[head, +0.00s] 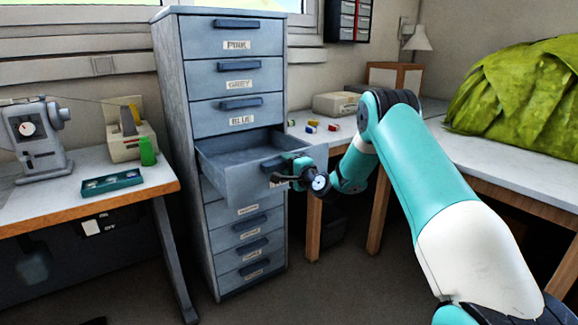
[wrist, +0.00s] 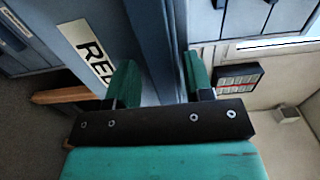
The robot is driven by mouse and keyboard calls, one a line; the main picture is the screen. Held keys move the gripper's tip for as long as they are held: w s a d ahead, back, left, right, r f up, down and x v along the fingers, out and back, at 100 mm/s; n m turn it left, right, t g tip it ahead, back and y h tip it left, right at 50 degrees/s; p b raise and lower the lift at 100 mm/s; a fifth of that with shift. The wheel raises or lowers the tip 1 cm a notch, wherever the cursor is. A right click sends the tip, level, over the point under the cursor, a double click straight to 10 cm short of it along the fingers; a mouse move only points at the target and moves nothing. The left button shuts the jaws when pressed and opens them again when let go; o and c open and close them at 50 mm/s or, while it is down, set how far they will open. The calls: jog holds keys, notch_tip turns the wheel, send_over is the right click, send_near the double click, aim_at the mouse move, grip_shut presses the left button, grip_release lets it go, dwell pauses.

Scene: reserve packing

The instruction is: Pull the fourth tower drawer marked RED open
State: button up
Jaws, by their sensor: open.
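The grey-blue drawer tower (head: 172,130) stands in the middle of the head view. Its fourth drawer (head: 228,168) from the top is pulled well out, and its empty-looking inside shows. In the wrist view the white label (wrist: 84,50) reads "RE" and part of a further letter. There, my gripper (wrist: 160,80) is open, its green fingers on either side of the dark blue handle bar (wrist: 150,35). I cannot tell whether they touch it.
Drawers marked PINK, GREY and BLUE (head: 240,112) above are shut, as are those below. A left table (head: 40,205) holds a sewing machine (head: 38,135) and a green tray (head: 112,183). A right table (head: 500,165) bears a green-covered heap (head: 515,95).

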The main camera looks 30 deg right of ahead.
jog(key=shift+r, duration=0.1)
jog(key=s+b, duration=0.8)
jog(key=s, duration=0.9)
jog(key=shift+s+d, duration=0.2)
jog(key=shift+d, duration=0.1)
